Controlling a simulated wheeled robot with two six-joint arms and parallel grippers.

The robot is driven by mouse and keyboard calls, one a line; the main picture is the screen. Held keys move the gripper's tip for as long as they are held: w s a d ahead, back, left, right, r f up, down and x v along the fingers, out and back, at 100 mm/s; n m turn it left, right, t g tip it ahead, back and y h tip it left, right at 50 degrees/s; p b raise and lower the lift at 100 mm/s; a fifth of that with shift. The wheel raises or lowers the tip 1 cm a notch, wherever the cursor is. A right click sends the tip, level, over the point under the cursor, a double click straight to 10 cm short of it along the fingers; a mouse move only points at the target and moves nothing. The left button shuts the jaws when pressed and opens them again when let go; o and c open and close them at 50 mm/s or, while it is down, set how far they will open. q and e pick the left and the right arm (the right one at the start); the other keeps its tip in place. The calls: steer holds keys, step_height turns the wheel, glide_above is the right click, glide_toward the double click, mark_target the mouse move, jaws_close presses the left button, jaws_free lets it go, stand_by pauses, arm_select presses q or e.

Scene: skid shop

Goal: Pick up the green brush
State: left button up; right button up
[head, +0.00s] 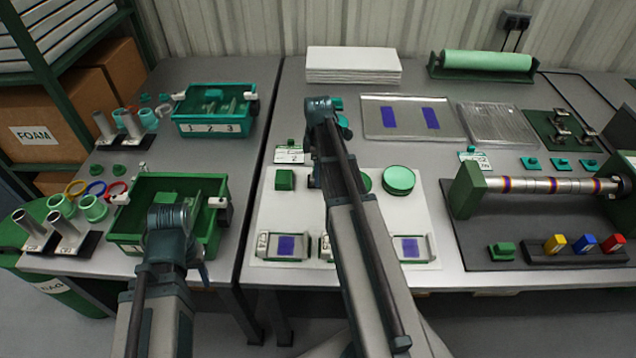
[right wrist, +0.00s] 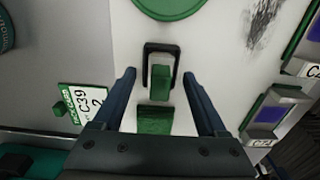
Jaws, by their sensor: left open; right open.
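A green block (right wrist: 155,119), apparently part of the green brush, lies on the white board. Beside it is a narrower green piece (right wrist: 161,86) inside a black frame (right wrist: 162,50); I cannot tell whether they are joined. In the head view a green block (head: 284,179) shows just left of my right arm. My right gripper (right wrist: 160,74) is open above these pieces, one finger on each side of them, with nothing held. My left gripper (head: 168,220) is open over the front of the green bin.
A green bin (head: 190,183) stands left. A roller stand (head: 465,190) stands right.

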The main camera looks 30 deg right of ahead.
steer(key=shift+f, duration=0.45)
arm_select(q)
steer(key=shift+f, duration=0.3)
arm_select(e)
steer(key=shift+r, duration=0.15)
jaws_close()
arm_select(q)
steer(key=shift+r, duration=0.2)
arm_select(e)
steer(key=shift+r, duration=0.2)
step_height(320, 180, up, 2)
steer(key=p, duration=0.2)
steer(key=shift+r+p, duration=0.1)
steer(key=shift+p, duration=0.2)
steer(key=shift+s+a+r+p, duration=0.2)
steer(key=shift+s+r+p, duration=0.1)
steer(key=shift+r+p, duration=0.35)
arm_select(q)
step_height(320, 180, up, 5)
steer(key=shift+f+p, duration=0.2)
steer(key=shift+p, duration=0.35)
arm_select(e)
steer(key=s+a+r, duration=0.1)
steer(key=s+a, duration=0.7)
steer(key=s, duration=0.4)
steer(key=shift+s+a, duration=0.3)
steer(key=shift+s, duration=0.05)
